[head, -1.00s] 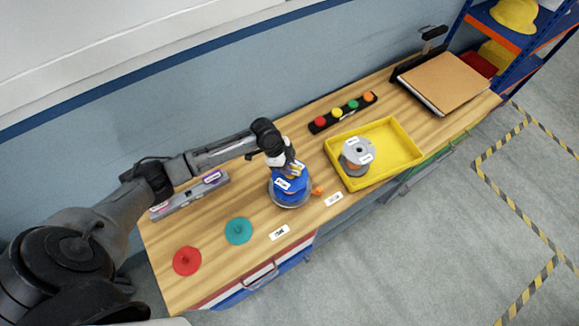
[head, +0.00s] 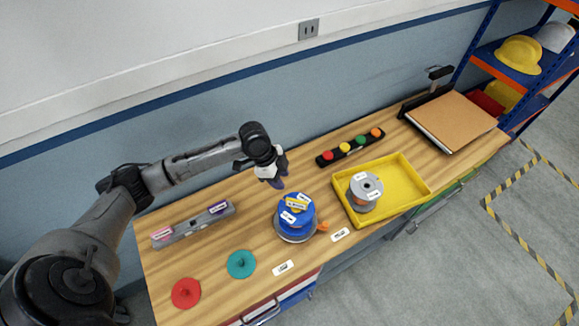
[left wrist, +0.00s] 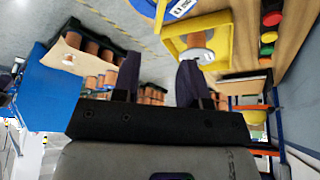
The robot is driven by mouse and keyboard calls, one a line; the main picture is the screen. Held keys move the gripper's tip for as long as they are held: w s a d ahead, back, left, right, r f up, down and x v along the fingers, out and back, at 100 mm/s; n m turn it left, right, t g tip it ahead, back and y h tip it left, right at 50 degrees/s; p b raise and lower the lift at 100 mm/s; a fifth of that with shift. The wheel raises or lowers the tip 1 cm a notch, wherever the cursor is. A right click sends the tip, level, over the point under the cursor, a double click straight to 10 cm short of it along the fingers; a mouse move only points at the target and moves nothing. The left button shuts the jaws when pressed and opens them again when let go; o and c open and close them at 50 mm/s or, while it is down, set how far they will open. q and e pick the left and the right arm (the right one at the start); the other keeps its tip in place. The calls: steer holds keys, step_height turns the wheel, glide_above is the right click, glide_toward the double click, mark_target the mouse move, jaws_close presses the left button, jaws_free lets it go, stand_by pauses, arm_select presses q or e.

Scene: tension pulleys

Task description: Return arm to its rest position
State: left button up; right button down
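My left gripper (head: 276,182) is raised above the wooden workbench, behind and to the left of the blue pulley (head: 294,212). In the left wrist view its two dark fingers (left wrist: 157,75) stand apart with nothing between them. The blue pulley, with white and yellow labels on it, sits on a grey round base on the bench, apart from the gripper. A small orange part (head: 323,226) sticks out at its right. My left arm reaches in from the left. My right gripper is in neither view.
A yellow tray (head: 421,200) holds a grey labelled spool (head: 366,190). A button strip (head: 345,148), a grey bar (head: 194,224), a teal disc (head: 241,264) and a red disc (head: 186,293) lie on the bench. A blue shelf (head: 515,75) stands at the right.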

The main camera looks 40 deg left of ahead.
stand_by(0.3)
arm_select(q)
step_height(320, 180, up, 6)
steer(key=w+a+n+t+y, duration=0.1)
steer(key=w+n+t+y, duration=0.15)
steer(key=n+y, duration=0.25)
steer(key=s+d+r+n+t, duration=0.1)
steer(key=s+d+r+t, duration=0.1)
steer(key=s+d+t, duration=0.3)
steer(key=s+d+f+n+g, duration=0.1)
steer(key=s+d+f+g, duration=0.15)
steer(key=s+f, duration=0.4)
steer(key=s+d+f+n+g+h, duration=0.1)
steer(key=s+d+f+n+g, duration=0.2)
steer(key=s, duration=0.7)
steer(key=s+d+f+g, duration=0.1)
steer(key=s+d+f, duration=0.35)
steer(key=s, duration=0.35)
step_height(320, 180, up, 16)
steer(key=w+p, duration=0.1)
steer(key=p, duration=1.4)
steer(key=shift+d+f, duration=0.15)
steer(key=shift+f, duration=0.05)
